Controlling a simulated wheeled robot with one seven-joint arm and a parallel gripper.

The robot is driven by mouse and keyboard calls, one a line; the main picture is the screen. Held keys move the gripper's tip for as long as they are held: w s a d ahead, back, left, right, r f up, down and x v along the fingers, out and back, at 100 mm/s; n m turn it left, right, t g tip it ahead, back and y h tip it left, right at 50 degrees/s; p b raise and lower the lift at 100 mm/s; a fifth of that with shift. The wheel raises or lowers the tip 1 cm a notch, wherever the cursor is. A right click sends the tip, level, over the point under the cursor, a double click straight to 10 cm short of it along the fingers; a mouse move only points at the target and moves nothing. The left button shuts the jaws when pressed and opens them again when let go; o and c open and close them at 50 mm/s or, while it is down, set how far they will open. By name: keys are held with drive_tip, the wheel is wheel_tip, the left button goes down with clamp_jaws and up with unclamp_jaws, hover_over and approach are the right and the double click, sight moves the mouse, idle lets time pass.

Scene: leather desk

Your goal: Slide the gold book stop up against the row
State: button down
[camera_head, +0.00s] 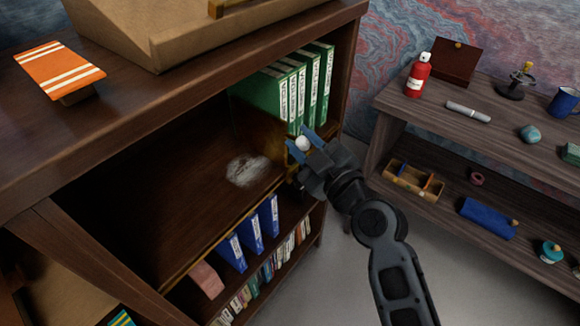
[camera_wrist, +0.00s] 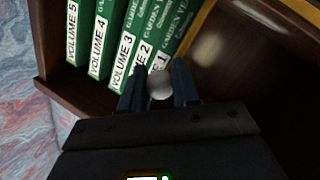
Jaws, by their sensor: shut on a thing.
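The row of green volumes (camera_head: 301,88) stands upright on the upper shelf of the dark bookcase; the wrist view shows their numbered spines (camera_wrist: 122,55). The gold book stop (camera_head: 264,128) is an upright plate just left of the row in the head view. In the wrist view its gold edge (camera_wrist: 197,27) runs beside Volume 1; whether they touch I cannot tell. My gripper (camera_head: 299,142) is at the shelf front, shut on a pale round knob (camera_wrist: 159,84), apparently the stop's. The fingers hide the lower spine of Volume 1 and the knob's joint to the plate.
The shelf left of the stop is bare except for a pale worn patch (camera_head: 247,170). Blue binders (camera_head: 252,233) and small books stand on the shelf below. A wooden side table (camera_head: 392,103) with a red bottle (camera_head: 419,76) stands at the right.

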drive_tip(key=w+d+b, duration=0.4)
drive_tip(key=w+b, duration=0.1)
drive_tip(key=shift+w, duration=0.2)
drive_tip(key=shift+d, duration=0.15)
drive_tip(key=c, duration=0.9)
unclamp_jaws()
drive_tip(key=shift+o, duration=0.2)
drive_tip(key=v, duration=0.7)
drive_tip(key=shift+s+d+b, duration=0.2)
drive_tip(key=shift+s+b, duration=0.15)
drive_tip(key=shift+b, duration=0.1)
